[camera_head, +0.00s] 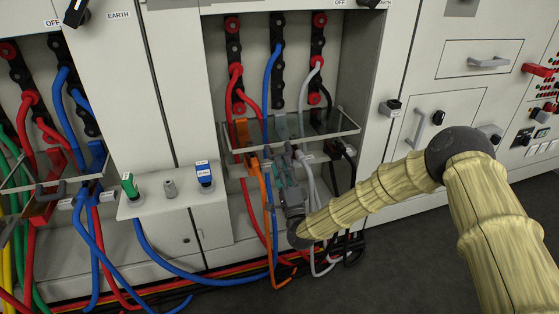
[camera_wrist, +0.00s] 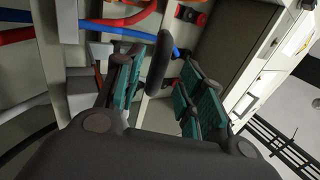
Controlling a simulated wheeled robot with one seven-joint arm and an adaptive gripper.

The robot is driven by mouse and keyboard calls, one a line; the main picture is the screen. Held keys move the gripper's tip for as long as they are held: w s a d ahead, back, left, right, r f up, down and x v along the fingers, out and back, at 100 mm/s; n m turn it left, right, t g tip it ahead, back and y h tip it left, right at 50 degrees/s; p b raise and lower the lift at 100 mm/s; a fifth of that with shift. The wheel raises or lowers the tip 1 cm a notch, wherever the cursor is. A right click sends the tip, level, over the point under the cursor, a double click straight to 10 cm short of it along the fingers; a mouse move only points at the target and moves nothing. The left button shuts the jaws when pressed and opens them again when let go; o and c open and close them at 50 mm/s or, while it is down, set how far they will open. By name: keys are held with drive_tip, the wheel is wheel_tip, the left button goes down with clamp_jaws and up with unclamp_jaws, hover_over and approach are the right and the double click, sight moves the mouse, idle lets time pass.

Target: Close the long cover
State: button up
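The long cover appears to be the clear panel (camera_head: 338,130) that juts out, roughly level, from the middle cabinet bay. My gripper (camera_head: 282,163) is just below its front edge, pointing up, with teal finger pads. In the wrist view, my gripper (camera_wrist: 160,88) has its fingers spread apart. A dark rounded handle (camera_wrist: 158,62) appears between the fingers near their tips; I cannot tell whether they touch it. The clear panel itself is hard to make out in the wrist view, and my fingers partly hide the handle area in the head view.
Red, blue and grey cables hang around my gripper, with an orange cable (camera_head: 264,205) close on its left. A ledge (camera_head: 150,207) with green and blue plugs stands between. The floor (camera_head: 420,260) at right is clear.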

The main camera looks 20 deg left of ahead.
drive_tip(key=v, duration=0.8)
drive_tip(key=shift+s+d+f, duration=0.2)
drive_tip(key=shift+s, duration=0.1)
drive_tip(key=shift+f, duration=0.1)
drive_tip(key=s+d+f+n+g+h, duration=0.25)
drive_tip(key=s+d+f+g, duration=0.2)
drive_tip(key=f, duration=0.45)
drive_tip(key=s+d+f+n+g+h, duration=0.1)
drive_tip(key=s+d+f+n+g, duration=0.3)
drive_tip(key=f, duration=0.5)
drive_tip(key=s+d+f+n+g+h, duration=0.2)
drive_tip(key=s+d+f+g+h, duration=0.15)
drive_tip(key=s+d+f, duration=0.45)
drive_tip(key=s+d+f+n+g+h, duration=0.15)
drive_tip(key=s+d+f+g, duration=0.25)
drive_tip(key=s+d, duration=0.7)
drive_tip(key=s+d+r+n+g+h, duration=0.1)
drive_tip(key=s+d+g+h, duration=0.1)
drive_tip(key=s+d, duration=0.45)
drive_tip(key=s+d+r+g+h, duration=0.1)
drive_tip(key=s+d+g+h, duration=0.2)
drive_tip(key=s, duration=0.7)
wheel_tip(320, 180, up, 24)
drive_tip(key=d+p, duration=0.1)
drive_tip(key=p, duration=2.3)
drive_tip(key=shift+d+y, duration=0.25)
drive_tip(key=shift+y, duration=0.1)
drive_tip(key=shift+w, duration=0.1)
